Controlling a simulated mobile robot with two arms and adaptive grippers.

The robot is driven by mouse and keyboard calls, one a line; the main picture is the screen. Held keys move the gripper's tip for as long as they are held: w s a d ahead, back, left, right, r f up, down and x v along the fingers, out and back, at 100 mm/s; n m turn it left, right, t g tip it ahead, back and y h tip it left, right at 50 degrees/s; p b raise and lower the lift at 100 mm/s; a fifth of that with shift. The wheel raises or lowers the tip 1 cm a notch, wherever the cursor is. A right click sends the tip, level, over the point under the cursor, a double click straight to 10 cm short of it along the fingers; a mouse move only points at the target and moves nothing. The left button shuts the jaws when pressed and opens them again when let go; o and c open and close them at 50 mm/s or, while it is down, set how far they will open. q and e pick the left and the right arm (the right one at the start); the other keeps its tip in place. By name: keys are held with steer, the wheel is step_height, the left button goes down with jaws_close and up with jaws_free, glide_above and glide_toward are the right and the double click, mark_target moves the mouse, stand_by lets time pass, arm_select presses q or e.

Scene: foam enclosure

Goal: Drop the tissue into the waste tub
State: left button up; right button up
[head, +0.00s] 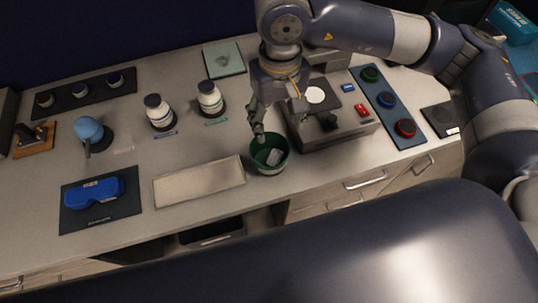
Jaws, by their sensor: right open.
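The waste tub (283,168) is a small round green tub near the bench's front edge, left of a grey instrument. A small pale grey-white piece, which looks like the tissue (274,157), lies inside the tub, below its rim. My right gripper (258,134) points down just above the tub's back left rim. It is open and apart from the pale piece. The gripper covers a little of the tub's far side. My left gripper is out of view.
A grey instrument (335,137) stands close to the tub's right. A beige mat (200,182) lies to its left. Two white bottles (160,113) (210,100) stand behind left. A blue case (92,192) sits on a dark mat at left.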

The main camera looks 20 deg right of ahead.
step_height(320, 180, up, 7)
steer(key=shift+r, duration=0.2)
steer(key=shift+s+f, duration=0.1)
stand_by(0.5)
